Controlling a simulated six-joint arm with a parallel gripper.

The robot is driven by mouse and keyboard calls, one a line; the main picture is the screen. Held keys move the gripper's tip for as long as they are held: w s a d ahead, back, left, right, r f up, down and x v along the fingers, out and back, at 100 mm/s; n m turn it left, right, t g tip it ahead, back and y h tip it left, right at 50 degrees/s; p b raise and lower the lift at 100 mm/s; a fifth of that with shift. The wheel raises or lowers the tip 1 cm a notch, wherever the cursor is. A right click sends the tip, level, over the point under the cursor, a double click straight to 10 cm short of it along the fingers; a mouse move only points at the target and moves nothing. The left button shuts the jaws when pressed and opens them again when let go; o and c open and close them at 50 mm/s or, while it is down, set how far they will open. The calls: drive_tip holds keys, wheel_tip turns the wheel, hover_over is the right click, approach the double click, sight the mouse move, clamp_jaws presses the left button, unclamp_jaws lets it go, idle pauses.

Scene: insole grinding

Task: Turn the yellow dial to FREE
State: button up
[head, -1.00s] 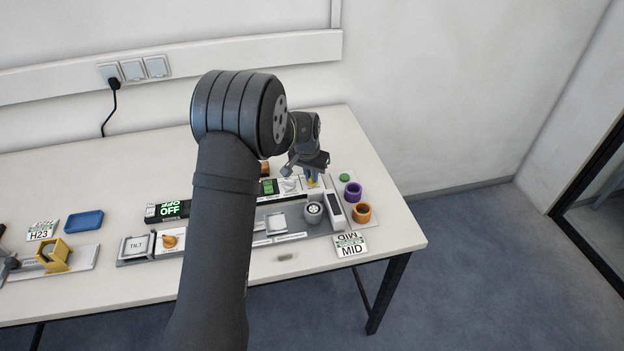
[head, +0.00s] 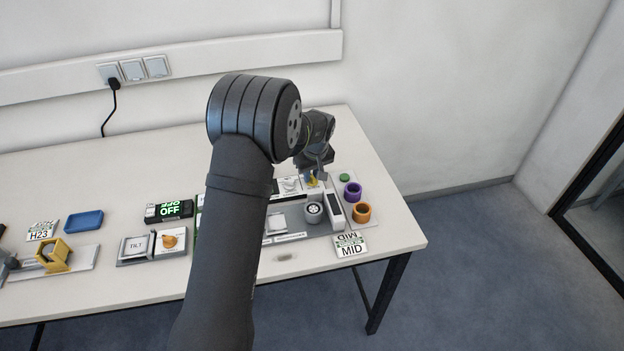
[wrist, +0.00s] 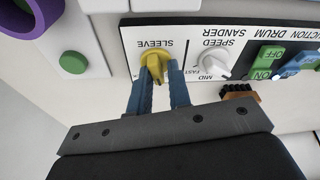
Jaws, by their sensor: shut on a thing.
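The yellow dial (wrist: 153,62) sits on a white panel under the label SLEEVE, which reads upside down in the wrist view. My gripper (wrist: 157,75) is shut on the dial, with one blue finger on each side of its raised grip. The dial's position marks cannot be read. In the head view, my gripper (head: 316,176) is over the right part of the machine on the table and mostly covers the dial (head: 311,181).
A purple ring (head: 352,192) and an orange ring (head: 361,212) stand to the right. A MID card (head: 350,246) lies in front.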

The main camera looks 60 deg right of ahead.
drive_tip(key=shift+w+a+n, duration=0.15)
drive_tip(key=shift+w+n, duration=0.05)
drive_tip(key=shift+n, duration=0.1)
drive_tip(key=n+y, duration=0.1)
drive_tip(key=n, duration=0.3)
drive_tip(key=shift+f, duration=0.1)
drive_tip(key=o, duration=0.4)
drive_tip(key=shift+n, duration=0.4)
drive_tip(key=shift+o, duration=0.2)
drive_tip(key=shift+s, duration=0.1)
drive_tip(key=shift+r, duration=3.6)
drive_tip(key=shift+f, duration=0.1)
